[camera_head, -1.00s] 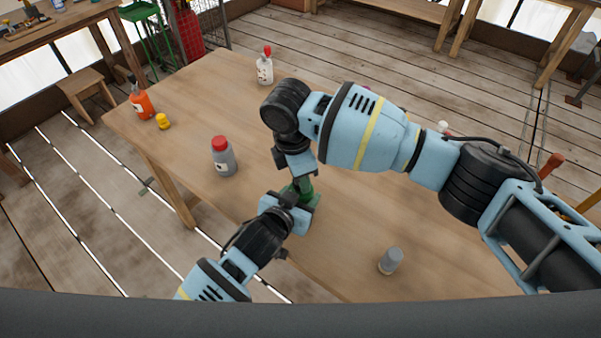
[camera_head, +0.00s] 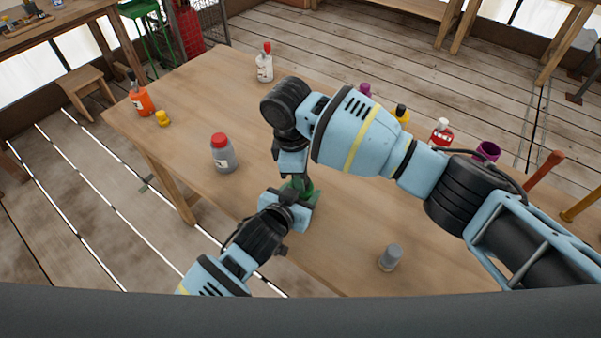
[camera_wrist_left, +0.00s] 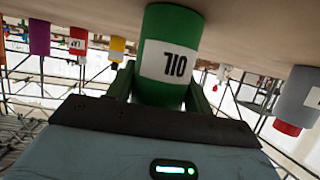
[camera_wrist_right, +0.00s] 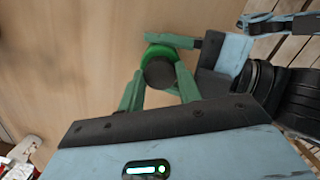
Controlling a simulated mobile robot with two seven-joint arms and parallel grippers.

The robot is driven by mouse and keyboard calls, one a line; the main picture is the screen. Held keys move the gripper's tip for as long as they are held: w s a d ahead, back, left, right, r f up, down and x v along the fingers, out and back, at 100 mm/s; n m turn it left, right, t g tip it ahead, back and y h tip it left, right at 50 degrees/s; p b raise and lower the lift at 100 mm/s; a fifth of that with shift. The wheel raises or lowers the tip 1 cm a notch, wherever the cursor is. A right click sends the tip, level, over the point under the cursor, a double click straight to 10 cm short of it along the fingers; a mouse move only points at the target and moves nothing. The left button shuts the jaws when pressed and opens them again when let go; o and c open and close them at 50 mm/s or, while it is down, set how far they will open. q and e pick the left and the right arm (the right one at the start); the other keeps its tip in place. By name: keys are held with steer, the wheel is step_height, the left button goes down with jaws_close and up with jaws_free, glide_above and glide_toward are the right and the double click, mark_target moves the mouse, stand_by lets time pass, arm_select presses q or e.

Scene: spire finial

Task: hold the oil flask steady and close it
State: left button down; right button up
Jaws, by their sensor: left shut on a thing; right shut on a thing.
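The oil flask (camera_wrist_left: 168,70) is green with a white OIL label. It stands on the table, label inverted in the left wrist view. My left gripper (camera_head: 297,196) is shut around its body from the near side. My right gripper (camera_head: 296,178) comes from above, its green fingers (camera_wrist_right: 160,88) shut around the dark round cap (camera_wrist_right: 159,73) at the flask's top. In the head view the flask is mostly hidden by both grippers, and the cap is hidden there. How far the cap is seated cannot be told.
A grey bottle with a red cap (camera_head: 223,155) stands left of the grippers. A small grey container (camera_head: 391,258) stands at the near right. An orange bottle (camera_head: 142,101), a yellow piece (camera_head: 163,118) and a white bottle (camera_head: 264,66) stand farther back. Several bottles line the right side behind my arm.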

steer(key=m, duration=0.7)
steer(key=shift+m+g, duration=0.4)
steer(key=m, duration=0.3)
steer(key=shift+m+y, duration=0.3)
steer(key=shift+y, duration=0.1)
steer(key=m, duration=0.3)
steer(key=shift+m, duration=0.3)
steer(key=m+y, duration=0.1)
steer(key=m, duration=0.2)
steer(key=shift+m, duration=0.4)
steer(key=m, duration=0.3)
steer(key=shift+m, duration=0.4)
steer(key=m, duration=0.6)
steer(key=shift+d+y, duration=0.15)
steer(key=shift+y, duration=0.25)
steer(key=o, duration=1)
steer(key=shift+c, duration=0.2)
